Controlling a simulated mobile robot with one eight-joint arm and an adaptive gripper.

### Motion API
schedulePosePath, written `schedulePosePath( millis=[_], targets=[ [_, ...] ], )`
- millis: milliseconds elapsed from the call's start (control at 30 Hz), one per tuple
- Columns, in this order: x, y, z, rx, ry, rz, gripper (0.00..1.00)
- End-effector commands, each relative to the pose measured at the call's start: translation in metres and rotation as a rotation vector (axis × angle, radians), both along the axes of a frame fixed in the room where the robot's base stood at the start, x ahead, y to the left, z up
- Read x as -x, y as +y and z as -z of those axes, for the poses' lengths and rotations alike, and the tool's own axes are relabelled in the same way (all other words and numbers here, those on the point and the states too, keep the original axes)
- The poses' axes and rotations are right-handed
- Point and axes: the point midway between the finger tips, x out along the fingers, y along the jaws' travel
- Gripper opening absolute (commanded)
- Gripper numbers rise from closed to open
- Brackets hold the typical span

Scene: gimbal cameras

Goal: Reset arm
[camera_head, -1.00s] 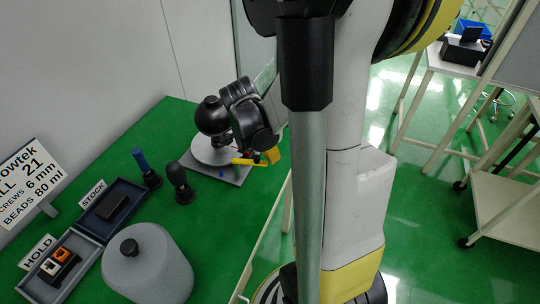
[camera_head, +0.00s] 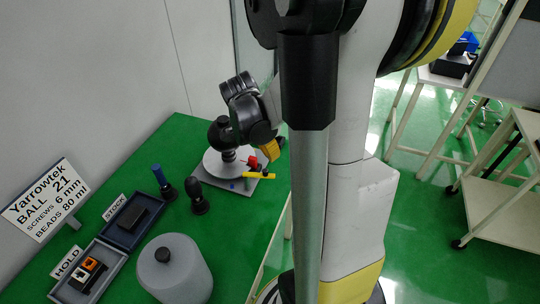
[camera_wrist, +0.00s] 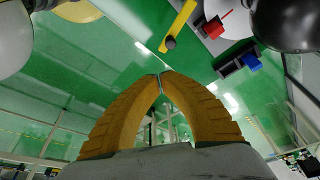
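The ball stands on a white round disc on a grey plate (camera_head: 262,181). In the wrist view the gripper's two orange fingers (camera_wrist: 160,77) curve together and their tips meet, with nothing between them. A yellow bar (camera_wrist: 180,27), a red part (camera_wrist: 213,27) and a blue part (camera_wrist: 252,62) show beyond the fingertips, apart from them. My arm hides part of the table's right side.
A dark blue stock tray (camera_head: 112,234), a hold tray (camera_head: 112,264), a grey lidded pot (camera_head: 186,275), a blue-handled tool (camera_head: 160,177) and a black-knobbed tool (camera_head: 195,193) stand on the table. A sign (camera_head: 45,200) stands at left. White benches (camera_head: 500,190) stand at right; green floor between is clear.

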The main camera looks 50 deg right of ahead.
Motion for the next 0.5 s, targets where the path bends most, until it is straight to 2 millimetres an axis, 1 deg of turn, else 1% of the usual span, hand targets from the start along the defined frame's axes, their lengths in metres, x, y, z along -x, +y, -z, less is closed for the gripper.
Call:
schedulePosePath(
  millis=[433, 500],
  targets=[
    [0.0, 0.0004, 0.0009, 0.0, 0.0, -0.001, 0.0],
    [-0.0011, 0.0037, -0.0011, -0.002, -0.002, -0.024, 0.0]
  ],
)
